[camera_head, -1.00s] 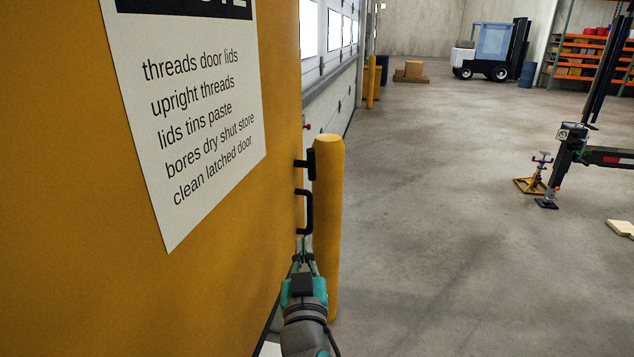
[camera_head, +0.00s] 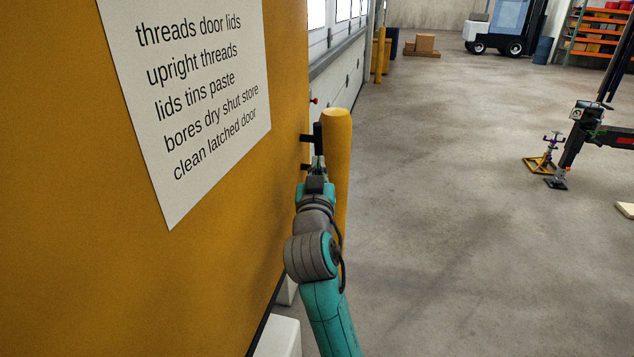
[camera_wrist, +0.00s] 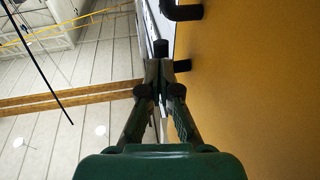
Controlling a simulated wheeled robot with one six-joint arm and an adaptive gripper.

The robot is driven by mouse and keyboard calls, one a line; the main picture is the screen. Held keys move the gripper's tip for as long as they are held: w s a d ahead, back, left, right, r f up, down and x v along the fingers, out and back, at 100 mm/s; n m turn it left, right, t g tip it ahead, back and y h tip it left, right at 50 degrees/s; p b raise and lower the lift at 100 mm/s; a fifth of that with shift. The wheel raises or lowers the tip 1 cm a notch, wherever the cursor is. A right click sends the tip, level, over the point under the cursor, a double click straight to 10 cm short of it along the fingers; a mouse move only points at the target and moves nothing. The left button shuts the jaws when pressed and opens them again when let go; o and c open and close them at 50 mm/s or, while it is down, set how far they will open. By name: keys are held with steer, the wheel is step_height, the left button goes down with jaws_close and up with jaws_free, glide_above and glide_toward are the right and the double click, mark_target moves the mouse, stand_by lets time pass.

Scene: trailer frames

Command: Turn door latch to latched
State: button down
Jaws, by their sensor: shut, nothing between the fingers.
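The yellow door panel (camera_head: 230,235) fills the left of the head view, and also shows at right in the wrist view (camera_wrist: 260,90). A black latch lever (camera_head: 318,136) stands out from the panel's far edge, its bar upright. A black pull handle (camera_head: 304,167) below it is mostly hidden behind my gripper. My gripper (camera_head: 318,166) is just below the lever and close to the panel. In the wrist view my gripper's fingers (camera_wrist: 162,72) are together and empty. A black rounded end lies just beyond the fingertips; contact cannot be told.
A yellow post (camera_head: 338,130) stands close to the right of my gripper. A white paper sign (camera_head: 200,100) is on the panel. A lift arm (camera_head: 605,135) and a yellow jack stand (camera_head: 543,158) are at right. The concrete floor between is clear.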

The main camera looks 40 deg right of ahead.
mark_target(320, 153)
steer(key=shift+x, duration=1.3)
steer(key=shift+w+d+f+n+t+h, duration=0.25)
steer(key=shift+t+h, duration=0.25)
steer(key=shift+t, duration=0.4)
steer(key=shift+w+d+f+n+t+h, duration=0.1)
steer(key=shift+d+n+t+h, duration=0.1)
steer(key=shift+n+t+h, duration=0.1)
steer(key=shift+w+d, duration=0.7)
steer(key=shift+d, duration=0.2)
steer(key=shift+w+d, duration=0.65)
steer(key=shift+d, duration=0.25)
steer(key=shift+w+d+r, duration=0.1)
steer(key=shift+d+r, duration=0.05)
steer(key=shift+r, duration=0.1)
steer(key=shift+f, duration=0.1)
